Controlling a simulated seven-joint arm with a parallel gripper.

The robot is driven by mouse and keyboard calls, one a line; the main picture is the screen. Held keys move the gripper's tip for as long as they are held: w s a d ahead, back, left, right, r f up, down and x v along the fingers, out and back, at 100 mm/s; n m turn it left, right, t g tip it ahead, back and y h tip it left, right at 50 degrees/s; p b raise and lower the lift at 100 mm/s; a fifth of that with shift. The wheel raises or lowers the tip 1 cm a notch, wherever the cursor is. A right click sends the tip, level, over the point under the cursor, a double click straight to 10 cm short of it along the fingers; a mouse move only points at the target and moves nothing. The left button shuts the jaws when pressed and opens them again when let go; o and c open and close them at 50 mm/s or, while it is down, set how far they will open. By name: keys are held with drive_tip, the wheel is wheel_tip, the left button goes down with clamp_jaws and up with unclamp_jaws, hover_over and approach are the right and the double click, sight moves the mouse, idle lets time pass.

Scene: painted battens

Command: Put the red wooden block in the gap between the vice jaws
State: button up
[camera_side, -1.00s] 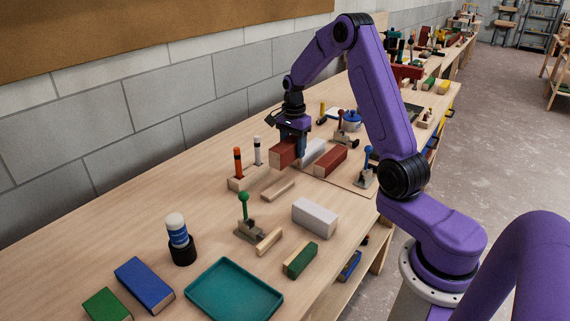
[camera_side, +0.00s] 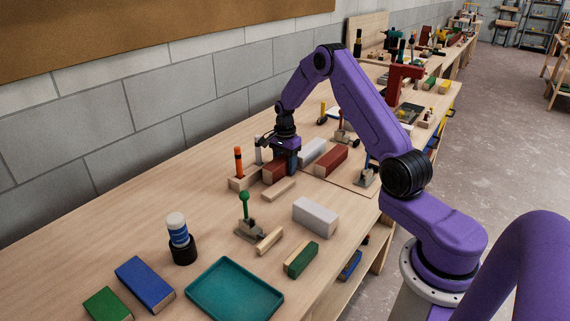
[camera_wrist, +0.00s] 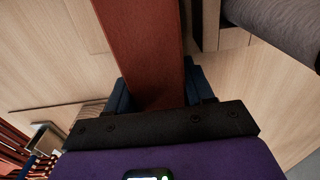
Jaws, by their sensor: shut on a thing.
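My gripper (camera_side: 284,172) points down and is shut on a red wooden block (camera_side: 272,173). The block is low at the tabletop, beside the wooden marker holder; I cannot tell whether it touches the table. In the wrist view the red block (camera_wrist: 142,45) runs up from between my fingers (camera_wrist: 158,88). A second red block (camera_side: 331,160) lies on a thin board to the right, beside a pale grey block (camera_side: 312,151). A red vice-like tool (camera_side: 403,82) stands farther back; its jaw gap is too small to make out.
The marker holder (camera_side: 240,183) is close on the left, with an orange-topped marker. A thin wood strip (camera_side: 278,190), a green-knobbed clamp (camera_side: 245,215) and a white block (camera_side: 316,217) lie in front. A blue-knobbed clamp (camera_side: 367,172) stands right.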

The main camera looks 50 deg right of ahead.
drive_tip(key=shift+f, duration=0.1)
drive_tip(key=o, duration=1.1)
drive_tip(key=shift+o, duration=0.2)
